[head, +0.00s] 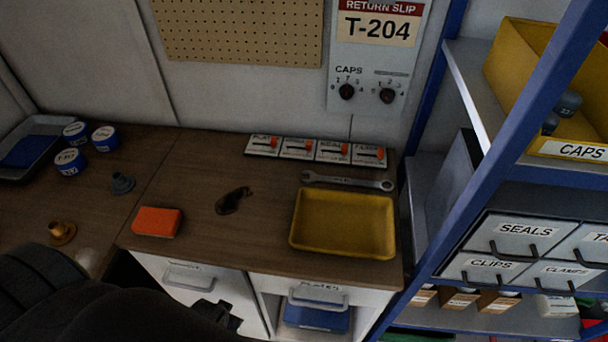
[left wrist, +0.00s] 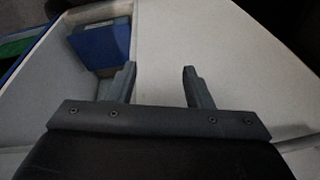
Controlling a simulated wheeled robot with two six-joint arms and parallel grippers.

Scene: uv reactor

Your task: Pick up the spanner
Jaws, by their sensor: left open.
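The spanner (head: 347,181) is a grey metal wrench lying on the wooden worktop, between the row of switch panels and the yellow tray, with nothing touching it that I can see. My left gripper (head: 222,314) is low at the bottom of the head view, in front of the white cabinet and well away from the spanner. In the left wrist view my left gripper (left wrist: 159,82) has its two fingers apart with nothing between them. The spanner does not show in that view. My right gripper is not in view.
A yellow tray (head: 343,254) sits just in front of the spanner. Switch panels (head: 315,150) stand behind it. An orange block (head: 157,222) and a dark curved item (head: 233,200) lie to the left. A blue shelf post (head: 512,140) rises at right. A blue bin (left wrist: 102,42) sits in the cabinet.

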